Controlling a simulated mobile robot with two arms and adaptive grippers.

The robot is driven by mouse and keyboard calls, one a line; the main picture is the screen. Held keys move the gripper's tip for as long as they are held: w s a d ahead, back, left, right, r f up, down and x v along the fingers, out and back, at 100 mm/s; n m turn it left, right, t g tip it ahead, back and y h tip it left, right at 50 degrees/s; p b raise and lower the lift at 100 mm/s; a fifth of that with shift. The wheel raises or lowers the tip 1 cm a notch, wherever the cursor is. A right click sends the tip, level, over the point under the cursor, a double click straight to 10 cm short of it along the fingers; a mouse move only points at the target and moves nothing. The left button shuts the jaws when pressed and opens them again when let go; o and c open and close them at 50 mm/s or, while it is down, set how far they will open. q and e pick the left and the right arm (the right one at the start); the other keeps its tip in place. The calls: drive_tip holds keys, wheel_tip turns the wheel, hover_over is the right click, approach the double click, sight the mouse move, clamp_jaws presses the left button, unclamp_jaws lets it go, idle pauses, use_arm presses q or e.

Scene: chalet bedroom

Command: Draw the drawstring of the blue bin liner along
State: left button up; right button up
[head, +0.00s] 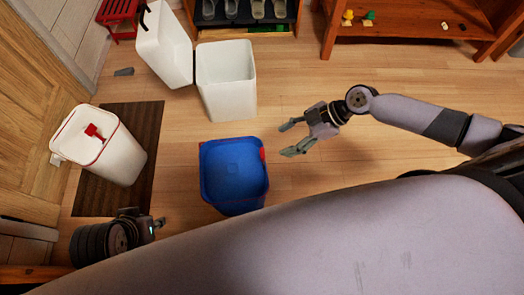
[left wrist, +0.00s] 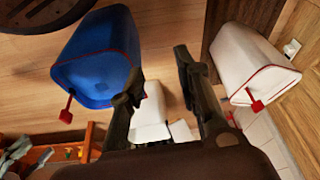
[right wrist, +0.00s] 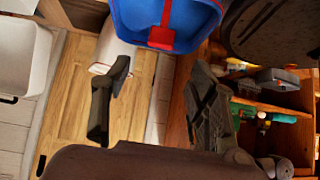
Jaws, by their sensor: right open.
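The blue bin liner (head: 234,183) sits in a bin on the wood floor, open side up, in the middle of the head view. Its red drawstring (head: 262,153) shows at the right rim, facing my right gripper. In the right wrist view a red drawstring loop (right wrist: 161,37) hangs over the blue rim. In the left wrist view a red tab (left wrist: 66,115) sticks out from the blue bin. My right gripper (head: 284,140) is open and empty, just right of the red drawstring, apart from it. My left gripper (left wrist: 158,65) is open and empty, left of the blue bin.
A white-lined bin (head: 119,155) with a red drawstring stands on a dark slatted mat (head: 135,115) at left. A wooden shelf (head: 410,32) is at the back right. Floor around the blue bin is clear.

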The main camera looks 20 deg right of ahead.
sight(263, 152)
drive_tip(key=x, duration=0.6)
drive_tip(key=shift+b, duration=0.35)
drive_tip(key=x, duration=0.3)
drive_tip(key=shift+a+f, duration=0.55)
drive_tip(key=shift+a, duration=0.05)
use_arm(q)
drive_tip(key=w, duration=0.1)
drive_tip(key=w+d+t, duration=0.1)
drive_tip(key=w, duration=0.1)
drive_tip(key=w+t, duration=0.1)
drive_tip(key=shift+w+d+r+h, duration=0.25)
drive_tip(key=shift+w+h, duration=0.05)
drive_tip(key=shift+w, duration=0.05)
use_arm(e)
drive_tip(key=shift+c, duration=0.5)
clamp_jaws()
drive_tip(key=shift+w, duration=0.1)
